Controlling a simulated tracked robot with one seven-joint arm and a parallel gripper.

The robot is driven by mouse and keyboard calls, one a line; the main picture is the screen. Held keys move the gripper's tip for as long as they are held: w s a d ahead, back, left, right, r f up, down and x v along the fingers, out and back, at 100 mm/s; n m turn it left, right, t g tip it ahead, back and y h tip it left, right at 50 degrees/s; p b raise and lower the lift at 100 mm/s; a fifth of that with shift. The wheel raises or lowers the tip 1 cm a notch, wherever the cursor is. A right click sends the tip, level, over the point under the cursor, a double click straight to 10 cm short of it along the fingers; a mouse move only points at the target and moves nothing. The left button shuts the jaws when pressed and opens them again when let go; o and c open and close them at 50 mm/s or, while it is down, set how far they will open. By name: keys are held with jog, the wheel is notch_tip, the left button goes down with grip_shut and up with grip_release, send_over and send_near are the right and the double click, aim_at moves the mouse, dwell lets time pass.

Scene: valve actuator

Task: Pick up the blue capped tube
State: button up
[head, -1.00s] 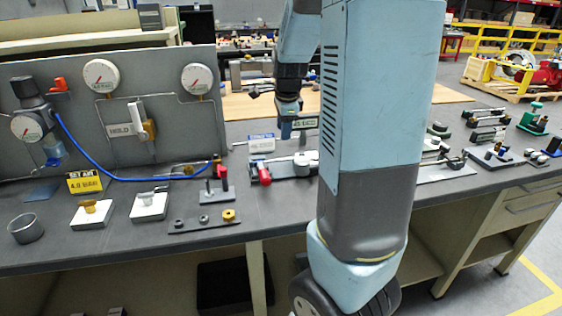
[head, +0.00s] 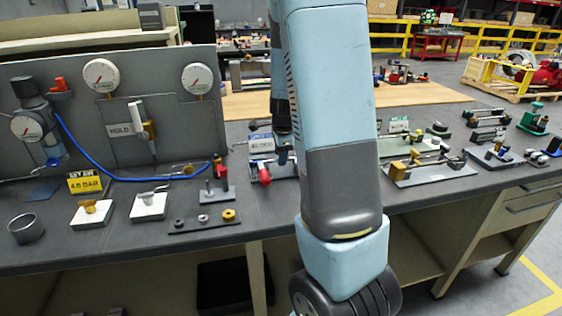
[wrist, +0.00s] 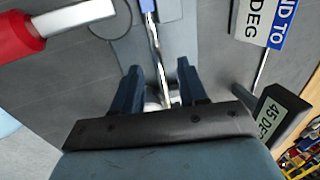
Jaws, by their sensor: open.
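A thin shiny tube (wrist: 156,50) with a blue cap (wrist: 148,5) runs down the middle of the wrist view. Its lower end passes between the fingers of my gripper (wrist: 160,85), and the cap is at the top edge. My gripper is open, with one finger on each side of the tube and a visible gap to each. I cannot tell how far above or below the tube the fingertips are. In the head view, my arm hides most of the gripper and I cannot make out the tube.
A red-handled lever (wrist: 20,38) lies left of the gripper; it also shows in the head view (head: 264,172). A bend sign (wrist: 262,20) and a dark 45 DEG block (wrist: 272,112) stand close on the right. A gauge panel (head: 110,130) stands at the left of the bench.

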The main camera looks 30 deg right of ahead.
jog(key=shift+w+f, duration=0.1)
jog(key=shift+f, duration=0.2)
grip_shut()
dwell(0.4)
